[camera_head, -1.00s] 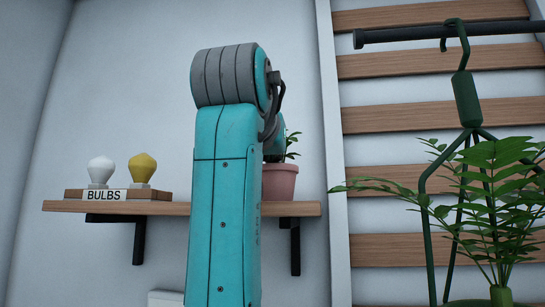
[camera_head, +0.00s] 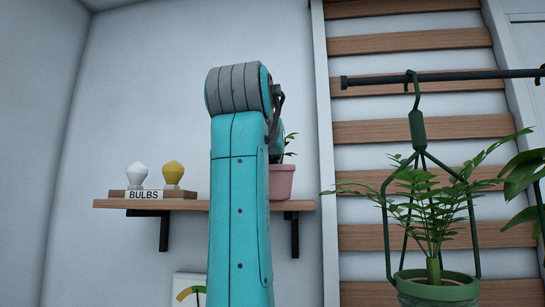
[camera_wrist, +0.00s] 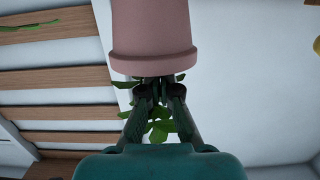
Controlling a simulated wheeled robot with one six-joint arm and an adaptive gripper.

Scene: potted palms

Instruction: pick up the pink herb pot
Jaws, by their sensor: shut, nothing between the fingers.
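The pink herb pot (camera_head: 284,183) stands on the right end of a wooden wall shelf (camera_head: 110,204) in the head view, partly hidden by my arm. In the wrist view the pink pot (camera_wrist: 153,32) fills the top middle, appearing upside down with its thick rim lowest and green leaves (camera_wrist: 160,130) below it. My gripper (camera_wrist: 155,88) is shut and empty, its fingertips in front of the leaves just past the rim. I cannot tell whether they touch the plant. My gripper is hidden behind my arm in the head view.
A white bulb (camera_head: 137,175) and a yellow bulb (camera_head: 173,173) stand on a base marked BULBS (camera_head: 150,194), left on the shelf. A green hanging planter (camera_head: 438,285) hangs from a dark rail (camera_head: 450,76) at right, before wooden slats. A framed card (camera_head: 188,290) shows below the shelf.

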